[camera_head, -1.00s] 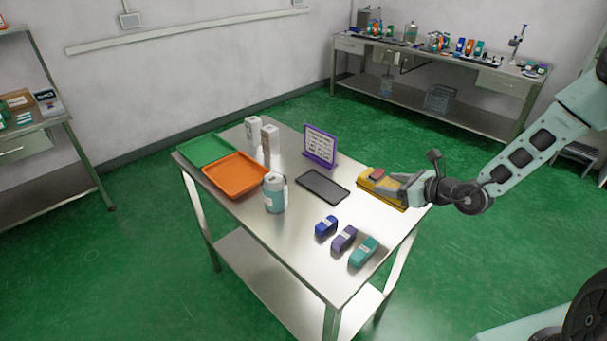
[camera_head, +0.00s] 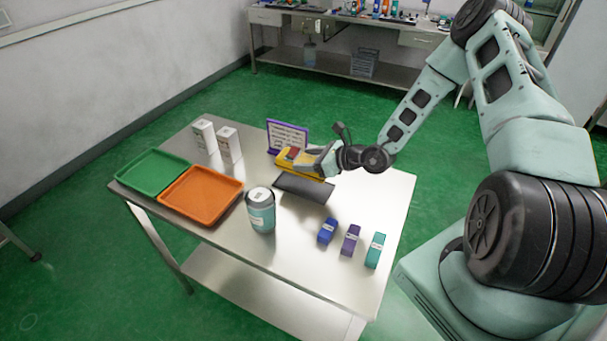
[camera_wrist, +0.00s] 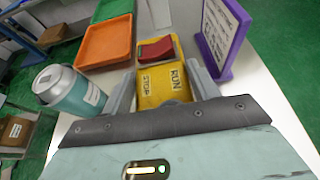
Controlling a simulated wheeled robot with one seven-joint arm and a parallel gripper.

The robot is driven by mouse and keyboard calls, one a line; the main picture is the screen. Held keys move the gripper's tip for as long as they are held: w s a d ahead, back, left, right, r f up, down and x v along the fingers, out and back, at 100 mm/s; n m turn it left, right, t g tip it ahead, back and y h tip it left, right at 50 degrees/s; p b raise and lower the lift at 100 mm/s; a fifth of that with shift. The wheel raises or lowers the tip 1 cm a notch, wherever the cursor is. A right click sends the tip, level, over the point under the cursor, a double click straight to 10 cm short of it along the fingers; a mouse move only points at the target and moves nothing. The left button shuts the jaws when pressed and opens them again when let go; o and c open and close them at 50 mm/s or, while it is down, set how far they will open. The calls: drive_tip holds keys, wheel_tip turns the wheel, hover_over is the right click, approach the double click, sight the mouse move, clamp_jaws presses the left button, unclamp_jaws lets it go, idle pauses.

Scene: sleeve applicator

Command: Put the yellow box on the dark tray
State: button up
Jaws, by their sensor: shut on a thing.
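The yellow box (camera_head: 284,162) has a red rocker switch on top. In the wrist view the yellow box (camera_wrist: 165,85) shows the words STOP and RUN. My gripper (camera_head: 303,165) is shut on it, with one finger on each side; the gripper (camera_wrist: 162,88) also shows in the wrist view. The dark tray (camera_head: 305,190) is a flat rectangle on the steel table. In the head view the box appears just behind the tray, partly overlapping its far edge; its height above the table is hard to tell. The tray is not visible in the wrist view.
A purple-framed sign (camera_head: 287,135) stands close behind the box. A grey-blue canister (camera_head: 262,212) stands left of the tray. Blue (camera_head: 327,231), purple (camera_head: 350,240) and teal (camera_head: 375,250) blocks lie in front. Orange (camera_head: 202,194) and green (camera_head: 152,172) trays and two white cartons (camera_head: 229,145) are left.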

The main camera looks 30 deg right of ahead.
drive_tip(key=shift+f+p, duration=0.6)
drive_tip(key=shift+f, duration=2.4)
drive_tip(key=shift+f, duration=0.1)
drive_tip(key=o, duration=1.3)
drive_tip(key=shift+f, duration=0.1)
